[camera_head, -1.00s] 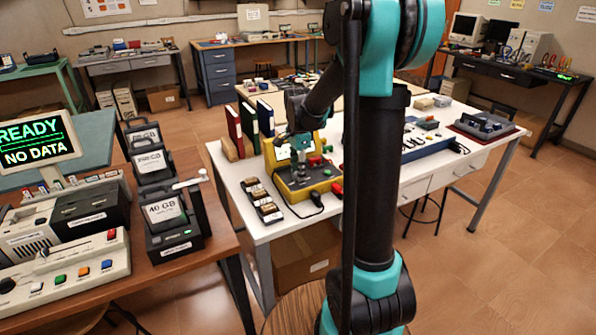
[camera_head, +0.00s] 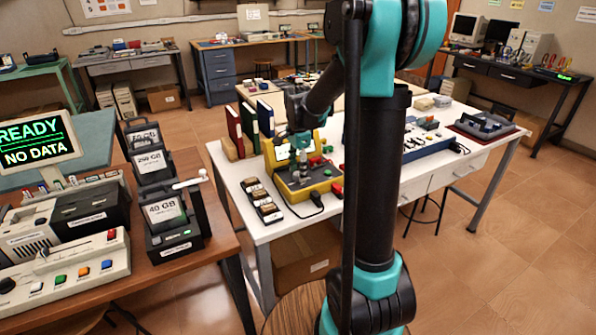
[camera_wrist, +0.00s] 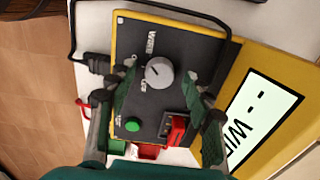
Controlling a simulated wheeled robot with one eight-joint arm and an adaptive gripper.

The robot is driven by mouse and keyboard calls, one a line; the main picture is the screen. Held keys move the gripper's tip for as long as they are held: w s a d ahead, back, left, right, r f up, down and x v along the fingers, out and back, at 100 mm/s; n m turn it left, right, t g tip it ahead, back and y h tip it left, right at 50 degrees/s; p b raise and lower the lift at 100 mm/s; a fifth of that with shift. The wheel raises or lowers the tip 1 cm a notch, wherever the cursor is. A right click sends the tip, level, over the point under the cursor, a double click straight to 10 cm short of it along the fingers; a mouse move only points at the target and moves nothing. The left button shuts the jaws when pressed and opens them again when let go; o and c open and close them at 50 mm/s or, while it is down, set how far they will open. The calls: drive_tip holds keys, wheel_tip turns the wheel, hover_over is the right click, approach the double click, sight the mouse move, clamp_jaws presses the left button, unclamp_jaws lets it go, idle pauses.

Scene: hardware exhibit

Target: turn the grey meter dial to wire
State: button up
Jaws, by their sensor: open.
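The yellow meter (camera_head: 322,185) stands on the white table, with a dark control panel and a tilted screen. Its grey dial (camera_wrist: 158,72) shows in the wrist view, with the label WIRE printed beside it. The meter's screen (camera_wrist: 262,115) shows large letters beginning "WI"; the rest is cut off. My gripper (camera_wrist: 159,84) is open, with one finger on each side of the dial and a visible gap around it. In the head view my gripper (camera_head: 302,150) is over the meter's panel, small and partly merged with it.
A green button (camera_wrist: 132,124) and a red switch (camera_wrist: 175,128) sit on the panel close to my fingers. A black cable (camera_wrist: 150,8) runs beside the meter.

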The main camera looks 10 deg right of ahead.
sight(298, 174)
wheel_tip(298, 174, up, 12)
drive_tip(key=shift+f, duration=0.15)
drive_tip(key=shift+s+f, duration=0.1)
idle(0.4)
drive_tip(key=s+d+f+n+t, duration=0.2)
drive_tip(key=s+f+n, duration=0.5)
drive_tip(key=s, duration=0.4)
drive_tip(key=s+d+f+n+t, duration=0.2)
drive_tip(key=s+f+n, duration=0.5)
drive_tip(key=s+f, duration=0.3)
drive_tip(key=shift+s+f+n, duration=0.25)
drive_tip(key=shift+s+n, duration=0.05)
drive_tip(key=shift+s, duration=0.3)
drive_tip(key=shift+d, duration=0.1)
